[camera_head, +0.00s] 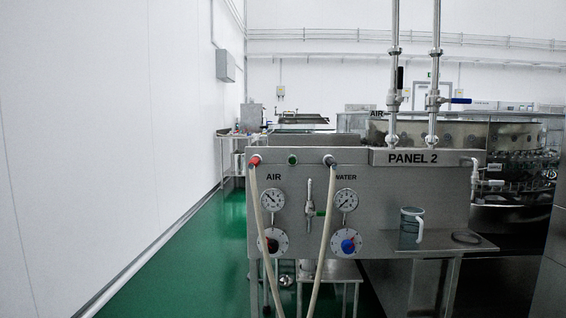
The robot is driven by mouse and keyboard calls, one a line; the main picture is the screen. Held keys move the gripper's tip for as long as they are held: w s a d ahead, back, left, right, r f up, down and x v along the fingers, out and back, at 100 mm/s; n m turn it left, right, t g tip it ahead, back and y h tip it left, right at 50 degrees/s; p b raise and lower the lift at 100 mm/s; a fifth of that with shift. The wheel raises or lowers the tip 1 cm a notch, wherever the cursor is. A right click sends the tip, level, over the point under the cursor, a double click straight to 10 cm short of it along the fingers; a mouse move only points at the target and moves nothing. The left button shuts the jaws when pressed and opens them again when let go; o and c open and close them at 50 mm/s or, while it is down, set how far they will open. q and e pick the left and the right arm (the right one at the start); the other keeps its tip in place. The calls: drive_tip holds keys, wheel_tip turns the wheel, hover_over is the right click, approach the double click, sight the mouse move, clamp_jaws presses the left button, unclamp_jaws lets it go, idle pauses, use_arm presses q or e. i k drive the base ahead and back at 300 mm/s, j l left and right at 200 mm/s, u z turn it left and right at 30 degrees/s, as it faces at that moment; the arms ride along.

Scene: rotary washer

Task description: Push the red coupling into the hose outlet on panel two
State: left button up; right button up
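Panel 2 (405,185) is a grey metal panel facing me, with AIR and WATER labels. A red coupling (255,160) is at its upper left, above the AIR gauge, with a pale hose (258,220) hanging from it. I cannot tell whether it is fully seated in an outlet. A green fitting (292,159) lies between the two couplings. Neither of my grippers is in view.
A shelf (465,245) at the panel's right holds a grey-green mug (411,226) and a dark ring (466,237). Vertical pipes with valves rise behind the panel. Green floor (190,270) is clear at left, beside a white wall.

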sight(255, 161)
drive_tip(key=i+l+u, duration=0.1)
drive_tip(key=i+l, duration=1.15)
drive_tip(key=l, duration=0.3)
drive_tip(key=j+u, duration=0.05)
